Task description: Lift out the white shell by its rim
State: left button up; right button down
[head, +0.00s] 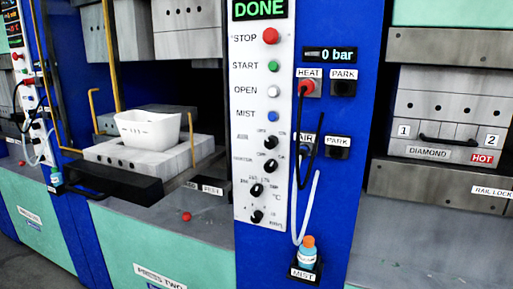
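The white shell (148,130) is a small open tub with a raised rim and a few small dark marks on its front. It sits upright on the grey lower mould block (150,158) of the press at the left, under the raised upper mould (186,28). Its rim is clear of the upper mould. Neither of my grippers shows in the head view.
A control panel (262,110) reads DONE, with a 0 bar display (332,54) beside it. Yellow upright rods (110,60) stand left of the shell. A black front bar (115,182) juts out before the mould. A blue-orange bottle (307,253) stands below the panel.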

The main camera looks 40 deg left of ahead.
aim_at(162, 134)
jog(key=u, duration=1.8)
jog(key=i+j, duration=0.55)
